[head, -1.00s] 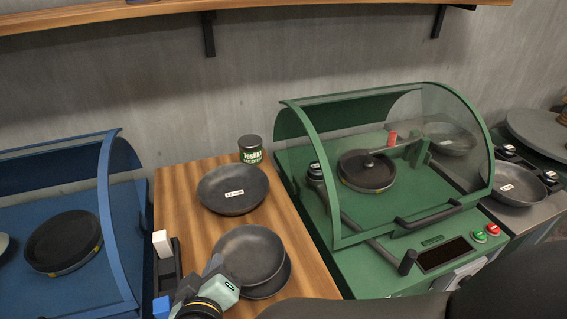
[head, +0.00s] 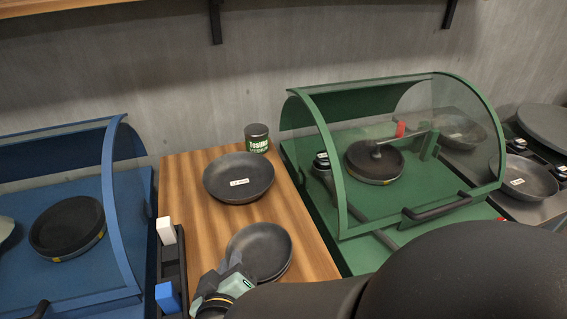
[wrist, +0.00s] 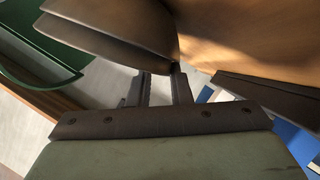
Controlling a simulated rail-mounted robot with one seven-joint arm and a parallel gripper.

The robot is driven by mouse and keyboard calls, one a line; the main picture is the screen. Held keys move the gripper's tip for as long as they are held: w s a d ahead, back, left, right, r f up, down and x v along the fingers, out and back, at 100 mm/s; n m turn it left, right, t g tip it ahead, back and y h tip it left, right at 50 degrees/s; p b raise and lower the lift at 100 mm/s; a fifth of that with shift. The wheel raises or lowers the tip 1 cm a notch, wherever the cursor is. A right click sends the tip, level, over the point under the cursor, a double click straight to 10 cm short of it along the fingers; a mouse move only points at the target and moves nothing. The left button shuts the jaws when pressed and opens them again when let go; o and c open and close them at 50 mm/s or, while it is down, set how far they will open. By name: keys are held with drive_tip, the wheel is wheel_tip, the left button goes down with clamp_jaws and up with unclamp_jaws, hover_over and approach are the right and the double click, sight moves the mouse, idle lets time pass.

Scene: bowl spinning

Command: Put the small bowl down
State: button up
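The small bowl (head: 259,246) is dark grey and sits slightly tilted over another dark bowl (head: 284,274) on the wooden counter in the head view. Only a strip of the lower bowl shows. My gripper (head: 238,266) is at the near left edge of the small bowl. In the wrist view the fingers (wrist: 163,80) are close together at the rim, with a narrow gap between their bases. They look shut on the rim, but the tips are hidden by the bowl. Two dark bowl edges (wrist: 125,32) run one above the other there, close together near the fingers.
A larger labelled dark bowl (head: 239,178) and a green can (head: 257,138) stand behind on the wooden counter (head: 180,185). A green machine with a clear hood (head: 395,150) stands right, a blue one (head: 115,215) left. Bare wood lies left of the bowls.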

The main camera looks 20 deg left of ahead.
idle(0.3)
drive_tip(key=shift+s+r, duration=0.1)
drive_tip(key=shift+r, duration=0.15)
drive_tip(key=v, duration=1.1)
drive_tip(key=shift+s+d, duration=0.15)
drive_tip(key=shift+s, duration=0.2)
drive_tip(key=shift+r, duration=0.1)
